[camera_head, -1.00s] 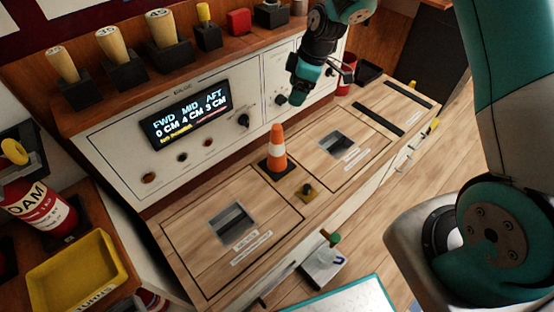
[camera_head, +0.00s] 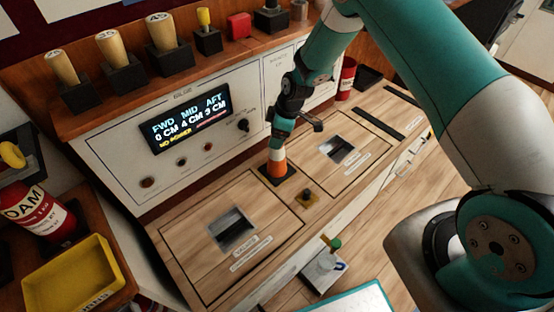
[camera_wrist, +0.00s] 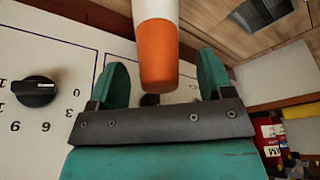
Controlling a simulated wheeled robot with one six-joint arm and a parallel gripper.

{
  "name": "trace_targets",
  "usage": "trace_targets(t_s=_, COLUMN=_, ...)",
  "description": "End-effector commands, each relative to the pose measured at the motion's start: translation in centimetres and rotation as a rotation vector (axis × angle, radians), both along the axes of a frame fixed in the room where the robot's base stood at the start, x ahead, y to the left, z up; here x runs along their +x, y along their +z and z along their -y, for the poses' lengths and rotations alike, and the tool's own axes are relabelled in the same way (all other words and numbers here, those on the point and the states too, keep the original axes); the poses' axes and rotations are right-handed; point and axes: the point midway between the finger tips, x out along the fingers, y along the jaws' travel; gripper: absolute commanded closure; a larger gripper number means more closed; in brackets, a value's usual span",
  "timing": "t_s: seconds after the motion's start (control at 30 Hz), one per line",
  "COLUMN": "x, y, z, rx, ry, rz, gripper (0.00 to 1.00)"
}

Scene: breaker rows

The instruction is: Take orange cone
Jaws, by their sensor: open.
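The orange cone (camera_head: 278,165) with a white band stands upright on its dark square base on the wooden counter, behind the middle of the two hatches. My gripper (camera_head: 279,140) is over the cone's upper part and hides its tip in the head view. In the wrist view the cone's orange tip (camera_wrist: 158,55) lies between my two teal fingers (camera_wrist: 160,82). The fingers are open, with gaps on both sides of the cone. No contact shows.
Wooden hatches with recessed handles flank the cone, the left one (camera_head: 190,255) and the right one (camera_head: 318,170). A white control panel (camera_head: 110,160) with display and knobs rises close behind.

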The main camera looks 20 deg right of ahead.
Motion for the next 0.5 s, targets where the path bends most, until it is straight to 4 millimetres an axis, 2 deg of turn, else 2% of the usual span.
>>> trace_targets(t_s=0.1, x=0.15, y=-1.3, z=-0.33, rx=-0.001, ry=0.0, rz=0.0, gripper=0.26)
trace_targets(t_s=0.37, x=0.18, y=-1.58, z=-0.42, rx=0.0, ry=0.0, rz=0.0, gripper=0.26)
trace_targets(t_s=0.5, x=0.18, y=-1.56, z=-0.4, rx=0.0, ry=0.0, rz=0.0, gripper=0.56)
